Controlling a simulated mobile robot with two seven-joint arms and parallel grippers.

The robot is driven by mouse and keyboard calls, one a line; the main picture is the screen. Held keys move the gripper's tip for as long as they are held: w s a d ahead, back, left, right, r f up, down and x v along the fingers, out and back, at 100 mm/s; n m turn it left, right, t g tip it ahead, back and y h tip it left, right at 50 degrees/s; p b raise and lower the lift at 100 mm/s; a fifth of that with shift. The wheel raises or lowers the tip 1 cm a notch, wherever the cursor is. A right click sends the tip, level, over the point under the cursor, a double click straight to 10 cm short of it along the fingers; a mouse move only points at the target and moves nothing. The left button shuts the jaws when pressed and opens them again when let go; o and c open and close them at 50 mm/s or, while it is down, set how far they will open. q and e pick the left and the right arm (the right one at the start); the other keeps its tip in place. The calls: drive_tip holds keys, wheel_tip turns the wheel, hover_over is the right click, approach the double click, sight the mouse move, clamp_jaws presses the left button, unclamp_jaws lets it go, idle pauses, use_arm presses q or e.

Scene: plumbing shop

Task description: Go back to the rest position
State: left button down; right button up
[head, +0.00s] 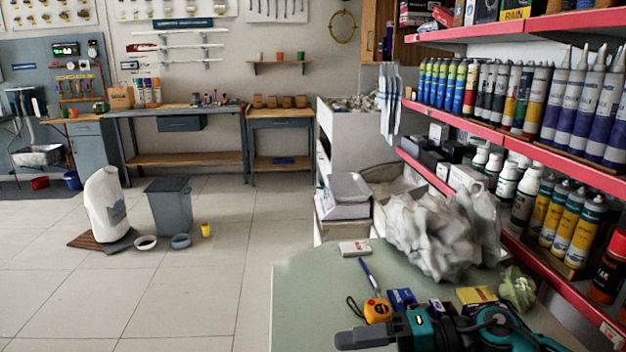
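Neither of my grippers shows in the head view, and no part of my arms can be made out. Nothing in view shows whether they are open, shut or holding anything. A light green table (310,300) stands close in front at the lower right. A teal and black power tool (420,330) lies at its near edge, partly cut off by the bottom of the picture.
On the table lie a yellow tape measure (377,310), a blue pen (369,276), small boxes and a crumpled white plastic bag (437,232). Red-edged shelves (575,165) with tubes and bottles border the right. A grey bin (170,207) and white sack (104,205) stand left; tiled floor (200,290) is open.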

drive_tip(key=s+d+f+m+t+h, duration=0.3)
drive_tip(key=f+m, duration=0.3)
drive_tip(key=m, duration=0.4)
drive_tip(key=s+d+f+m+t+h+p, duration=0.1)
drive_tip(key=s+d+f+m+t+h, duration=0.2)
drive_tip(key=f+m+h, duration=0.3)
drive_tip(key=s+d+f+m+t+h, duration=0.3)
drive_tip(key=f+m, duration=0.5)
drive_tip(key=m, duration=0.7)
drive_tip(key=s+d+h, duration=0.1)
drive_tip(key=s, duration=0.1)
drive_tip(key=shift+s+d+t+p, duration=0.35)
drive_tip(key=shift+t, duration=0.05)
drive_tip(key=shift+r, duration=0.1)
